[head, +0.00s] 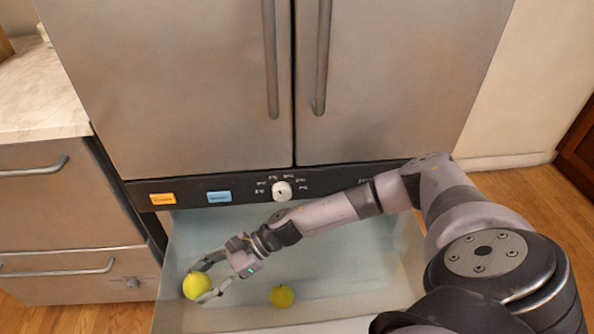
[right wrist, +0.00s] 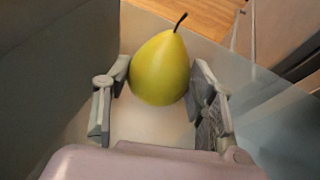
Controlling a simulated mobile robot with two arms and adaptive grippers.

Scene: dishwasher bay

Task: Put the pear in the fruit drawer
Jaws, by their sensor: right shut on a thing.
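The yellow-green pear (head: 196,287) is between the fingers of my right gripper (head: 203,284), at the left front of the open fruit drawer (head: 350,285). In the right wrist view the pear (right wrist: 160,70) sits between both fingers of the gripper (right wrist: 161,76), with its dark stem pointing up and right. The gripper is shut on it. I cannot tell whether the pear touches the drawer floor or hangs just above it. My left gripper is not in view.
A steel fridge (head: 180,90) with two closed doors stands above the drawer. A control strip with a white knob (head: 282,191) runs between. A counter with drawers (head: 60,200) stands at left.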

